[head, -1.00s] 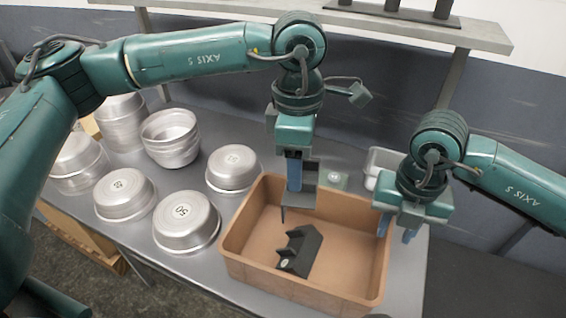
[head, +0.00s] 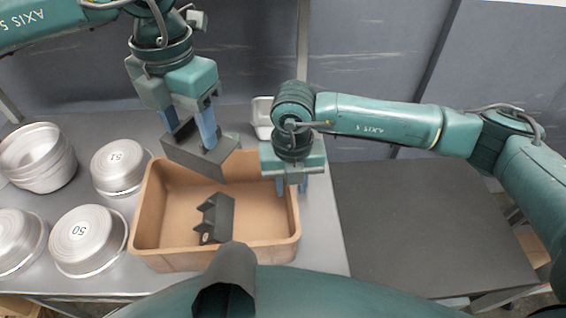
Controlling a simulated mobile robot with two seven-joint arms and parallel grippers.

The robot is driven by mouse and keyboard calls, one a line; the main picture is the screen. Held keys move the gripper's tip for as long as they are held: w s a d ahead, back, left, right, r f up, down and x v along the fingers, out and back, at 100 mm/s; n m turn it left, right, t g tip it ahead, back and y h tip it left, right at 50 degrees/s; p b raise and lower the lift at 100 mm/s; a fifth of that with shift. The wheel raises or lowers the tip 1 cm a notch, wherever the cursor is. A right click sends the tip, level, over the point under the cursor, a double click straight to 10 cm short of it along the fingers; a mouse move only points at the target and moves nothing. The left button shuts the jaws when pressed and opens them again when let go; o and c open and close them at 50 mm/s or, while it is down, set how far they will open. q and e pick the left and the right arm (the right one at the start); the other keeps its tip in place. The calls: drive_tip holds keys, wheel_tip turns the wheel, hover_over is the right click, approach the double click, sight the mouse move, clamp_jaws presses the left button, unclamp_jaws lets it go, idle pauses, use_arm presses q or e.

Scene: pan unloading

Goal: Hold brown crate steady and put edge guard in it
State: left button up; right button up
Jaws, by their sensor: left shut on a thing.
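The brown crate (head: 172,262) stands on the table, open side up. A dark grey edge guard (head: 216,218) lies inside it on the floor. My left gripper (head: 196,128) is shut on another dark edge guard (head: 190,157) and holds it above the crate's back part. My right gripper (head: 291,187) is at the crate's right wall, near the back corner. Its two fingers are apart, one on the inner side of the wall and one on the outer side. I cannot tell whether they touch the wall.
Several round metal pans, among them one marked 50 (head: 82,240) and one marked 51 (head: 119,167), stand left of the crate. A small metal container (head: 263,118) is behind the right gripper. A dark, bare surface (head: 425,220) lies to the right.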

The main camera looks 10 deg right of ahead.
sight(290, 201)
wheel_tip(290, 201, down, 6)
idle(0.4)
clamp_jaws()
idle(1.3)
